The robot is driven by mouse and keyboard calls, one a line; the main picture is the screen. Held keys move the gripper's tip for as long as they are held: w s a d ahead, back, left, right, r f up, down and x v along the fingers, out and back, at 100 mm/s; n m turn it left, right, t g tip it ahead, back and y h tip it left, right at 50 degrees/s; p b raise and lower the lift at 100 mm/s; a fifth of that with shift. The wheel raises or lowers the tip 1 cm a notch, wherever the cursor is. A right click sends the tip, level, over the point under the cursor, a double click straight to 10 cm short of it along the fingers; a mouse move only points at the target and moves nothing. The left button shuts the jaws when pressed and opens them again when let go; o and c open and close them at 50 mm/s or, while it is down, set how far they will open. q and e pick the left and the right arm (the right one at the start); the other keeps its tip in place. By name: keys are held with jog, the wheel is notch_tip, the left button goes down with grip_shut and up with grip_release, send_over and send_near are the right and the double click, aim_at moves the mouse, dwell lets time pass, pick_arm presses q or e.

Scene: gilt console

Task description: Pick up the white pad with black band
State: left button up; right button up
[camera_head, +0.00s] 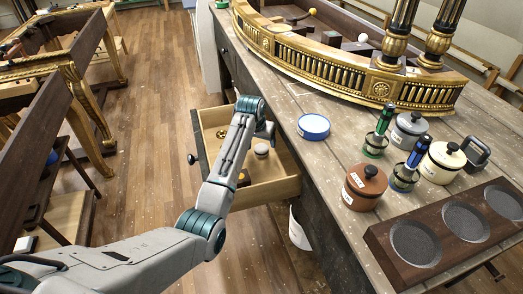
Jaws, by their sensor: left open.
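A small round pale pad (261,149) with a darker band lies in the open drawer (287,188); it is the thing that best fits the white pad with black band, though it is too small to be sure. My left gripper (269,133) is open above the drawer, just beyond and above the pad, apart from it as far as I can see. My left forearm hides part of the gripper and of the drawer. My right gripper is not in view.
A brass ring (221,132) lies in the drawer's left part. On the worktop stand a blue-rimmed lid (313,126), a brown pot (364,187), other lidded pots and a dark tray with round wells (388,248). A gilt curved piece (330,75) stands behind.

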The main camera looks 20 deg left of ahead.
aim_at(261, 148)
pick_arm(q)
jog(key=x, duration=0.4)
jog(key=shift+s+a+f, duration=0.15)
jog(key=shift+s+f, duration=0.05)
jog(key=shift+s, duration=0.2)
jog(key=shift+w+f, duration=0.3)
jog(key=shift+f, duration=0.35)
jog(key=c, duration=1)
